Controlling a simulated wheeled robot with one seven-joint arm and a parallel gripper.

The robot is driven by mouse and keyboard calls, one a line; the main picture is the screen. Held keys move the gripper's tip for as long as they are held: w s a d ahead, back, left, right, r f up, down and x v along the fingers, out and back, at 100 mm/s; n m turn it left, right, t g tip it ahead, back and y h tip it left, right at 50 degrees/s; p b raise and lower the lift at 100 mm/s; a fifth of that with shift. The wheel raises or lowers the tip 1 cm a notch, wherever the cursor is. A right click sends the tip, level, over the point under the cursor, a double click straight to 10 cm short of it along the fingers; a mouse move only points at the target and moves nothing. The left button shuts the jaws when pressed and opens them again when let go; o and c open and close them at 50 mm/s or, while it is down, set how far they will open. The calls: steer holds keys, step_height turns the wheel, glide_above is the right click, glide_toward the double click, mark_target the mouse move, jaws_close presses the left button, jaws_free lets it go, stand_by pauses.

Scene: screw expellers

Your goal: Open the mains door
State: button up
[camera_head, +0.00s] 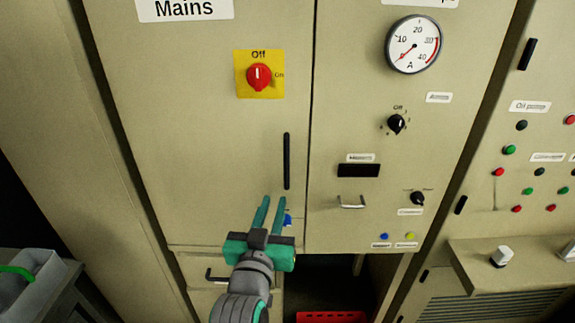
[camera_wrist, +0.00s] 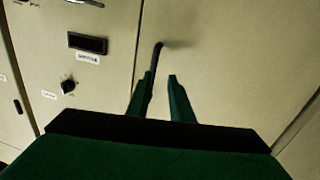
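The Mains door (camera_head: 205,150) is a beige cabinet panel, shut flush, with a "Mains" label (camera_head: 185,9) at the top. It fills the right of the wrist view (camera_wrist: 235,50). Its black upright bar handle (camera_head: 286,160) is near the door's right edge and shows in the wrist view (camera_wrist: 156,62). My gripper (camera_head: 272,200) is open, its two teal fingers pointing at the door just below and left of the handle. In the wrist view my gripper (camera_wrist: 161,78) has the handle close along its left finger; I cannot tell whether they touch.
A red rotary switch (camera_head: 259,77) on a yellow plate points to Off above the handle. The panel to the right carries a round ammeter (camera_head: 413,44), knobs and a small metal handle (camera_head: 351,202). A lower panel has another handle (camera_head: 217,276). A grey bin (camera_head: 30,278) stands lower left.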

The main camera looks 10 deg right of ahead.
mark_target(286, 166)
steer(key=shift+m+h, duration=0.4)
steer(key=shift+m, duration=0.2)
steer(key=w+d+r, duration=0.1)
steer(key=w+d, duration=0.1)
steer(key=w, duration=0.1)
steer(key=w+d+r, duration=0.2)
steer(key=w, duration=0.1)
steer(key=w+d+r, duration=0.1)
steer(key=w, duration=0.3)
steer(key=shift+d+r, duration=0.15)
steer(key=shift+d, duration=0.25)
jaws_close()
